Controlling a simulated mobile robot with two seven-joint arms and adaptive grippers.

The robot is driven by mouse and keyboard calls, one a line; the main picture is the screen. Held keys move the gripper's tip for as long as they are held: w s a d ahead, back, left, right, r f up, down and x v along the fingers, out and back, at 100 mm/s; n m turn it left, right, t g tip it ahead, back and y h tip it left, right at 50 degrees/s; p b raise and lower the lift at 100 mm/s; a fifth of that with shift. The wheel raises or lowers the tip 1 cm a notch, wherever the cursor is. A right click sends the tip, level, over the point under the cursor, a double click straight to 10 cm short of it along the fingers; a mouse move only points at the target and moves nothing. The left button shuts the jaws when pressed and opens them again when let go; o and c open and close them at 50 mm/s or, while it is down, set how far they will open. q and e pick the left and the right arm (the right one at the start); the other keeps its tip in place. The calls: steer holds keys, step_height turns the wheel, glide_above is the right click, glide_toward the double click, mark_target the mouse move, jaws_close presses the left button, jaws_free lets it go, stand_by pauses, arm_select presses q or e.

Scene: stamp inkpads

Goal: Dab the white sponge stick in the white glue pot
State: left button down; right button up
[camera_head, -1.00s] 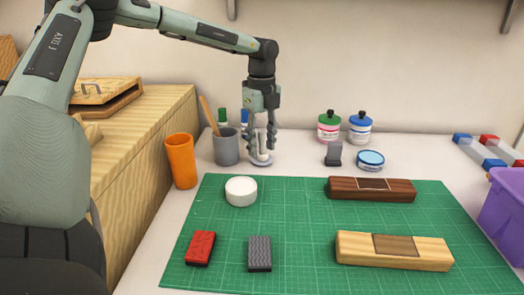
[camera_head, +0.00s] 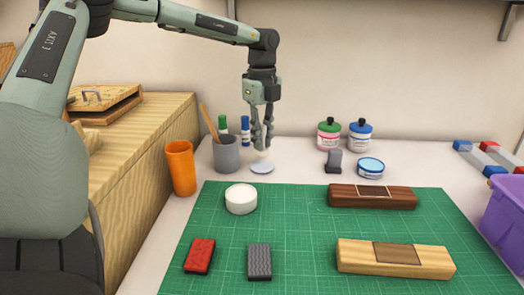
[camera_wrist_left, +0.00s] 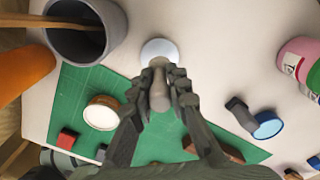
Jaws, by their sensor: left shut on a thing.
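The white glue pot (camera_head: 241,204), low and round, stands on the back left of the green mat, nearer and left of the gripper. It also shows in the left wrist view (camera_wrist_left: 101,113). My right gripper is not in view.
A grey cup (camera_head: 226,155) with a wooden stick stands close left of the gripper, and an orange cup (camera_head: 181,168) farther left. Red (camera_head: 199,256) and grey (camera_head: 259,262) blocks and two wooden bars lie on the green mat (camera_head: 305,235). Its middle is clear.

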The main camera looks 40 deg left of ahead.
arm_select(q)
step_height(320, 180, up, 5)
steer(key=shift+r, duration=0.1)
arm_select(e)
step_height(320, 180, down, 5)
steer(key=p, duration=0.3)
arm_select(q)
steer(key=s+d+f, duration=0.1)
steer(key=s+d, duration=0.1)
steer(key=s, duration=0.2)
steer(key=s+d+f+b, duration=0.1)
steer(key=s+d, duration=0.1)
steer(key=s, duration=0.3)
steer(key=s+d+f+b, duration=0.1)
steer(key=s+d, duration=0.2)
steer(key=s, duration=0.2)
steer(key=shift+f, duration=0.35)
steer(key=shift+f+b, duration=0.35)
steer(key=shift+f, duration=0.55)
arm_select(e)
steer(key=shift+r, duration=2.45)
arm_select(q)
steer(key=shift+f+b, duration=0.5)
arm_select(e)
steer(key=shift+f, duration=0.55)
arm_select(q)
steer(key=shift+f+b, duration=0.1)
steer(key=shift+b, duration=0.3)
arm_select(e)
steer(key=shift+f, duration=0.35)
